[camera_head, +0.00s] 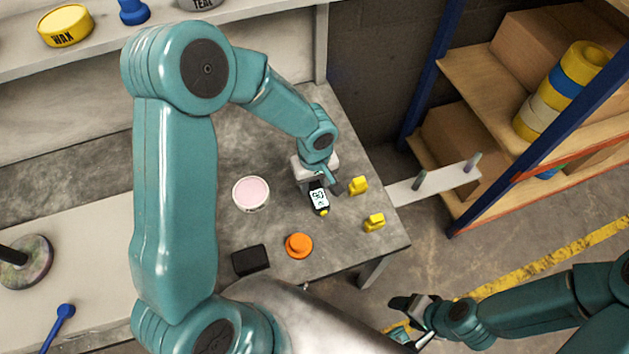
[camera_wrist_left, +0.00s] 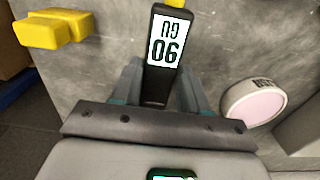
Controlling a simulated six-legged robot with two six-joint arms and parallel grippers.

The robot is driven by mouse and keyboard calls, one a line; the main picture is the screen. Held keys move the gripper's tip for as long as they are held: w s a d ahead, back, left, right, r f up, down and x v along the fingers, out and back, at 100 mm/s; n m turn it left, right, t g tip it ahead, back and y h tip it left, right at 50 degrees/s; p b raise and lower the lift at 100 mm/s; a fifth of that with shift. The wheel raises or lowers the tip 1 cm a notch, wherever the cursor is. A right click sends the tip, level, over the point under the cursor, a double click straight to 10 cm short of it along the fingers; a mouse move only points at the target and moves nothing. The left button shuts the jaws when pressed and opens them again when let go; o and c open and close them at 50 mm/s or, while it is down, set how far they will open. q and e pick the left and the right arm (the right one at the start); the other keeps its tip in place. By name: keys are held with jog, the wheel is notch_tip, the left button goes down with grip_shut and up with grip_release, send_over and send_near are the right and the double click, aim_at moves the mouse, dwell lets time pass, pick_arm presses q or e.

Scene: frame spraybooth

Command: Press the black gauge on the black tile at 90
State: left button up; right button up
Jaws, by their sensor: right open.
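The black gauge (camera_head: 319,197) has a white lit display and a small yellow part at its end. It also shows in the left wrist view (camera_wrist_left: 155,88), where the display is upside down and its digits look like 90. My left gripper (camera_head: 314,184) is shut on the gauge, with a finger on each side of its body, over the grey table's right part. The black tile (camera_head: 250,260) lies near the table's front edge, left of and nearer than the gauge; nothing is on it. My right gripper (camera_head: 398,316) is open at lower right, off the table.
An orange round piece (camera_head: 298,245) lies between tile and gauge. Two yellow pieces (camera_head: 358,186) (camera_head: 374,222) are right of the gauge. A white tin with pink contents (camera_head: 250,194) stands left of it. A shelf rack (camera_head: 480,90) stands at right.

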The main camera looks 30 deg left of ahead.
aim_at(314, 187)
pick_arm(q)
jog(key=o, duration=0.3)
notch_tip(314, 187, up, 16)
jog(key=p, duration=0.3)
jog(key=shift+r+p, duration=0.2)
jog(key=shift+p, duration=0.15)
